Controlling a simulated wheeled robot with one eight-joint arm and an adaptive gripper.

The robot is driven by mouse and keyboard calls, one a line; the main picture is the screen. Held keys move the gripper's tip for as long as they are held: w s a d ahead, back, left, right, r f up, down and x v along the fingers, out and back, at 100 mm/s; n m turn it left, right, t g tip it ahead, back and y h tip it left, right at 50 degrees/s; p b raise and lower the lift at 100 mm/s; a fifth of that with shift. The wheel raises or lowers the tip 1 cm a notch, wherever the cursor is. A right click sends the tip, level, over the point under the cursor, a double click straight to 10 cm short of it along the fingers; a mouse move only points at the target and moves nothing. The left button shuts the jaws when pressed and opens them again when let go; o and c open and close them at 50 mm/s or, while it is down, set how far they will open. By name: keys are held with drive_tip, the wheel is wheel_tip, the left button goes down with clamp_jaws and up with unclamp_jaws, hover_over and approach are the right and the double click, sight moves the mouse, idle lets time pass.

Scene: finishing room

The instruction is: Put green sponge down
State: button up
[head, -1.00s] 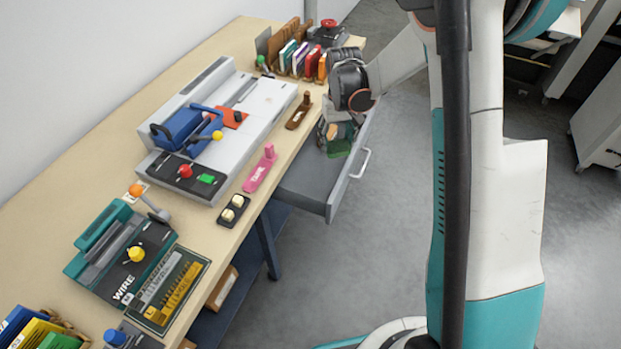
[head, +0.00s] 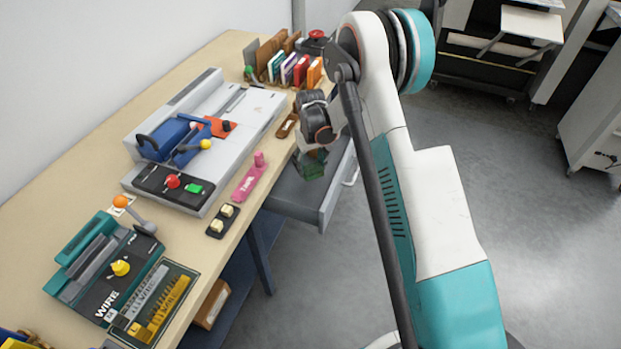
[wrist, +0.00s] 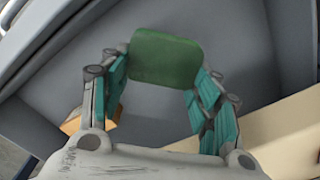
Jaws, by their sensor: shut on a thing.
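The green sponge (wrist: 166,58) is held between the teal-padded fingers of my gripper (wrist: 160,75) in the wrist view. In the head view the sponge (head: 313,170) hangs below my gripper (head: 312,155), over the open grey drawer (head: 300,200) at the table's right edge. The wrist view shows the drawer's grey floor (wrist: 160,110) behind the sponge. I cannot tell whether the sponge touches the drawer.
The wooden table (head: 60,190) carries a large grey machine (head: 262,112), a teal wire binder (head: 110,265), a pink tool (head: 250,180) and a row of small books (head: 290,68). A light wooden object (wrist: 110,98) shows beside the left finger in the wrist view.

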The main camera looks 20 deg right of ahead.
sight(310, 175)
drive_tip(key=shift+f+b, duration=0.65)
drive_tip(key=shift+f, duration=2.1)
drive_tip(key=shift+f, duration=0.1)
drive_tip(key=shift+f, duration=0.15)
drive_tip(key=o, duration=1.1)
drive_tip(key=shift+r, duration=0.2)
